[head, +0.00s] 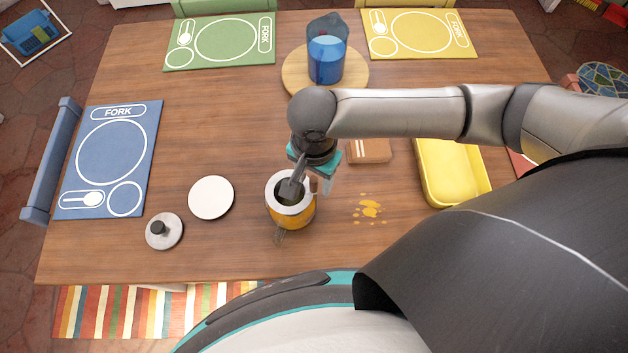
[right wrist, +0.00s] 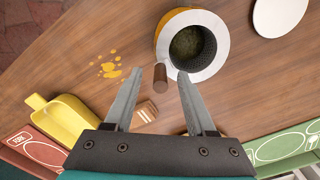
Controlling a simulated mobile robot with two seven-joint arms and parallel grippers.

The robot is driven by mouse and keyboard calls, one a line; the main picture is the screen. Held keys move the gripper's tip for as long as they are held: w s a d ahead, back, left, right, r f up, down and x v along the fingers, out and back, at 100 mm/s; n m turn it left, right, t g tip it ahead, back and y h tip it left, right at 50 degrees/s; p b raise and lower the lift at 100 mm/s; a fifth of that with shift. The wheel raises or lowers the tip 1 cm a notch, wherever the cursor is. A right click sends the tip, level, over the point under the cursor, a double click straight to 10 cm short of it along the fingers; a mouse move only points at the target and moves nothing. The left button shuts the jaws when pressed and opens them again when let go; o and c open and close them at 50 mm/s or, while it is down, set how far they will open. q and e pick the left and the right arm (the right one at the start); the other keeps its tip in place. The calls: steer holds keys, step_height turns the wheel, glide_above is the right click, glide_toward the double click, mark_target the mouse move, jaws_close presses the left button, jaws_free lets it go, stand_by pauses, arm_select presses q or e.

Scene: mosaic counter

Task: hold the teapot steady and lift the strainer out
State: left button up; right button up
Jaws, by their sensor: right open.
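The teapot (head: 304,213) has a yellow body and a broad white rim and stands upright near the table's front edge. Its opening also shows in the right wrist view, where the white rim (right wrist: 168,36) surrounds the dark mesh strainer (right wrist: 208,52), with dark greenish matter inside. A brown peg-like handle (right wrist: 160,77) sticks up at the rim; I cannot tell whether it belongs to teapot or strainer. My right gripper (right wrist: 160,73) is open above the pot, its fingertips either side of this handle in the picture, apparently not touching it. My left gripper is not in view.
A lid with dark knob (head: 164,231) and a white disc (head: 211,197) lie left of the pot. Yellow spill spots (head: 369,209), a brown block (head: 368,151) and a yellow tray (head: 478,190) are to the right. A blue jug (head: 327,58) stands on a round board behind.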

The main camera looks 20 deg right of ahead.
steer(key=shift+f, duration=0.65)
jaws_close()
stand_by(0.4)
